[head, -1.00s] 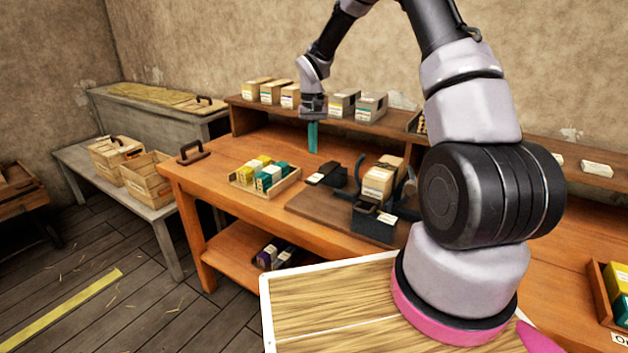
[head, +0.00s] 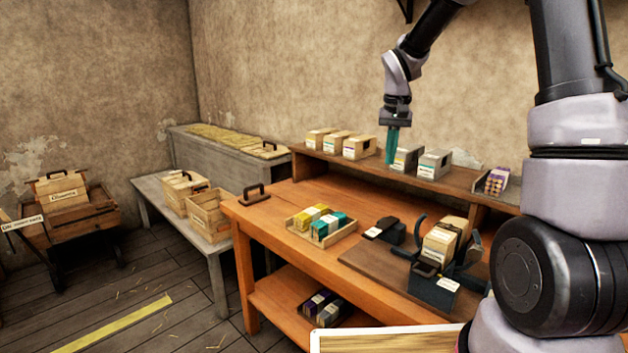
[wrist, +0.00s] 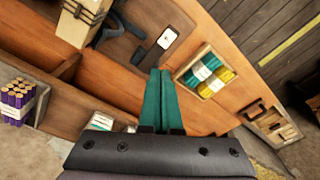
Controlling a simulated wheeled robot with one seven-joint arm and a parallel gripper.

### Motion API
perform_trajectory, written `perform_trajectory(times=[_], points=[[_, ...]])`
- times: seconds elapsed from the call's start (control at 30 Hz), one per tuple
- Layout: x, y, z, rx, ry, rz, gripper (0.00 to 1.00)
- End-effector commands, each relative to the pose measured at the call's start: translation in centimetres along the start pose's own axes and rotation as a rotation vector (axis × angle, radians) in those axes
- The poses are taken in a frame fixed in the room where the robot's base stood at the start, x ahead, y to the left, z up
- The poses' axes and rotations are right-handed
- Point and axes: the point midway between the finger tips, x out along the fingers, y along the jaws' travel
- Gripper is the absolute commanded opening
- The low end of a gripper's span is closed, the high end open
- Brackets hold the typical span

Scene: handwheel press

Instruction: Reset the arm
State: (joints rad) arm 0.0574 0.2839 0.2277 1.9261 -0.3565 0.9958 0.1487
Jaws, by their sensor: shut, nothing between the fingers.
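My gripper (head: 391,146) hangs from my raised arm, its green fingers pointing down above the orange workbench (head: 290,192), in front of the back shelf with its boxes. The fingers are together with nothing between them. In the wrist view my gripper (wrist: 160,98) shows its two green fingers side by side over the bench. The handwheel press (head: 432,286) stands on a dark board to the right, with a tan box in it; it is apart from my gripper.
A tray (head: 295,226) of yellow and teal packets lies on the bench. Several boxes (head: 360,148) stand on the back shelf. A grey side bench (head: 148,190) holds wooden crates (head: 206,222). A cart (head: 80,215) stands far left. The floor at the left is mostly clear.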

Motion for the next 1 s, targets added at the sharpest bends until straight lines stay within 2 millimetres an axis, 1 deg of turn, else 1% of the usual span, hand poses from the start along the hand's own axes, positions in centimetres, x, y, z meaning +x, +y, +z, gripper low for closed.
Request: perform_trajectory(times=[0.03,0.1,0.2,0.27,0.3,0.37,0.4,0.5,0.6,0.7,0.8,0.9,1.0], points=[[-2.1,0.5,1.1,0.007,0.032,-0.006,0.0],[-4.5,1.2,2.6,0.021,0.068,-0.019,0.0],[-7.5,2.2,4.9,0.039,0.118,-0.04,0.0],[-9.1,2.8,6.4,0.052,0.149,-0.055,0.0],[-10.1,3.1,7.4,0.059,0.169,-0.066,0.0],[-11.4,3.7,9.0,0.071,0.199,-0.083,0.0],[-12.3,4.0,10.1,0.079,0.22,-0.096,0.0],[-14.1,5.0,12.9,0.099,0.27,-0.131,0.0],[-15.5,5.8,15.7,0.116,0.321,-0.17,0.0],[-16.4,6.5,18.4,0.133,0.369,-0.213,0.0],[-17.0,7.1,20.6,0.146,0.409,-0.252,0.0],[-17.2,7.5,22.2,0.156,0.437,-0.282,0.0],[-17.2,7.6,23.1,0.161,0.453,-0.302,0.0]])
